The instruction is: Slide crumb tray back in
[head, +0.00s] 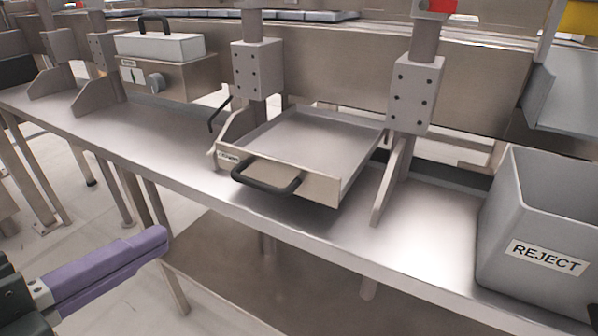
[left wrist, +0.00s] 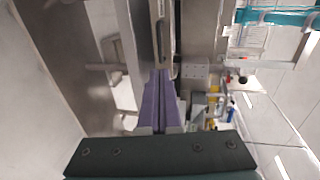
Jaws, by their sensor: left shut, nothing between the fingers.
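The crumb tray (head: 310,139) is a shallow steel tray that sticks out toward me between two upright posts on the steel bench. Its front wall carries a small label and a black bar handle (head: 266,178). My left gripper (head: 160,240) has purple fingers and is low at the left of the head view, in front of the bench edge and apart from the tray. In the left wrist view its purple fingers (left wrist: 164,88) are closed together with nothing between them. My right gripper is not in view.
A grey bin labelled REJECT (head: 545,232) stands at the right end of the bench (head: 150,150). A steel box with a knob and a black-handled top (head: 165,65) stands at the back left. Bracketed posts (head: 415,95) flank the tray. The bench front edge is clear left of the tray.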

